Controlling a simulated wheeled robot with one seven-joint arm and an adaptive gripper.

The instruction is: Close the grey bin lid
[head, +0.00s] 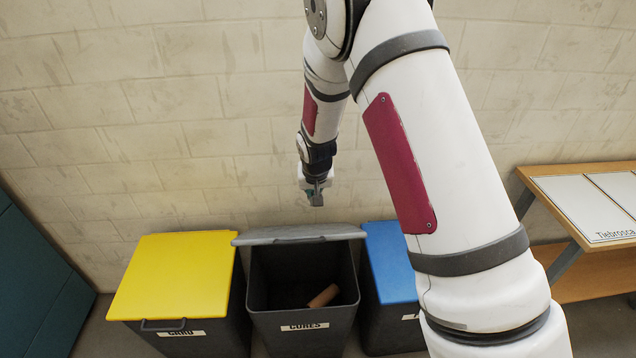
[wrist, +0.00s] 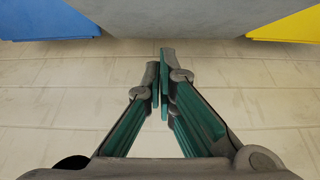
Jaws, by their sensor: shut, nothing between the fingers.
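The grey bin lid (head: 300,235) stands raised at the back of the middle bin, seen nearly edge-on in the head view. The bin (head: 304,327) is dark, labelled "CORES", and open at the top. My gripper (head: 317,199) is shut and empty, pointing down above the lid's top edge near the wall. In the wrist view my gripper (wrist: 161,75) has its fingers together. A broad grey surface, which appears to be the lid (wrist: 190,18), fills the top of that view. I cannot tell whether the fingers touch it.
A brown tube-like piece (head: 323,296) lies inside the open bin. A bin with a shut yellow lid (head: 175,275) stands to the left, and one with a blue lid (head: 388,262) to the right. A block wall (head: 160,130) is close behind. A wooden table (head: 590,255) stands at right.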

